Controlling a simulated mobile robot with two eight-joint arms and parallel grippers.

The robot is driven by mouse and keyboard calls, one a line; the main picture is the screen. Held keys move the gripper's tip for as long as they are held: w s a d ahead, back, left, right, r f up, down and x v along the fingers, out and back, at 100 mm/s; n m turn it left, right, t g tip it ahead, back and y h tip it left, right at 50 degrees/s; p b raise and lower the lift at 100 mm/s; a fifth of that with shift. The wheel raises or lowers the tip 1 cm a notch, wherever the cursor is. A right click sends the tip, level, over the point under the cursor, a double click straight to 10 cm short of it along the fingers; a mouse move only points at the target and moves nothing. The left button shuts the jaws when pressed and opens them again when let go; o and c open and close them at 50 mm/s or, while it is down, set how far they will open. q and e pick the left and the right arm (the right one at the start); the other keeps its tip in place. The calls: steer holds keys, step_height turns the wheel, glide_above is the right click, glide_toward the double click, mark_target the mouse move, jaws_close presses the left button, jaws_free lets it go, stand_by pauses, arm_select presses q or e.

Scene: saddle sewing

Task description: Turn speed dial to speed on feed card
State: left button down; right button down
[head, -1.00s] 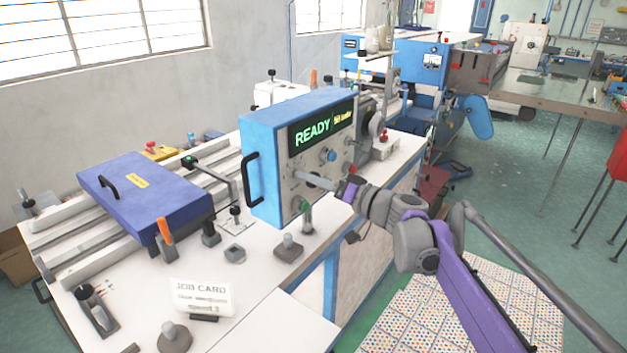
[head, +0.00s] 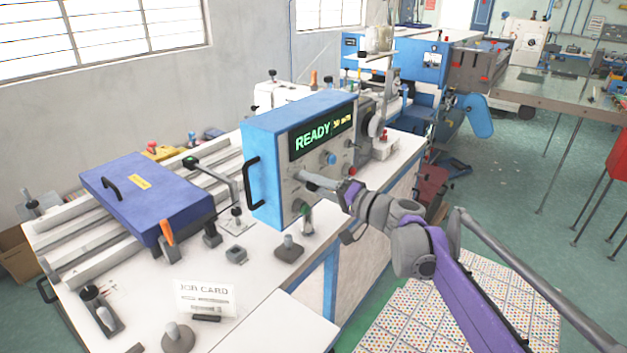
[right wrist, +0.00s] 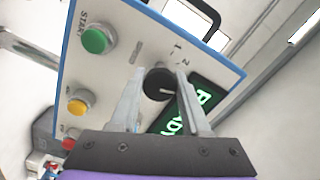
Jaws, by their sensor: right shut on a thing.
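The speed dial (right wrist: 158,84) is a black round knob with a white pointer mark, on the pale front of a blue-edged control box (head: 268,126). Numbers 1 and 2 show beside it in the right wrist view. My right gripper (right wrist: 160,92) is shut on the dial, one finger on each side. In the head view my right gripper (head: 306,178) reaches the panel and hides most of the dial. A white card headed JOB CARD (head: 205,296) stands at the table's front; its smaller lines are too small to read. My left gripper is out of view.
The box's screen (head: 322,133) reads READY in green, with small yellow text. Green START (right wrist: 95,40), yellow (right wrist: 77,103) and red (right wrist: 70,140) buttons sit near the dial. A purple-blue lidded box (head: 150,195) stands left on the white table.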

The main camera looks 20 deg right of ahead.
steer(key=shift+m+p, duration=0.35)
steer(key=shift+m, duration=0.95)
steer(key=shift+c, duration=1.9)
jaws_free()
steer(key=v, duration=1)
steer(key=shift+s+d, duration=0.25)
steer(key=shift+s, duration=0.05)
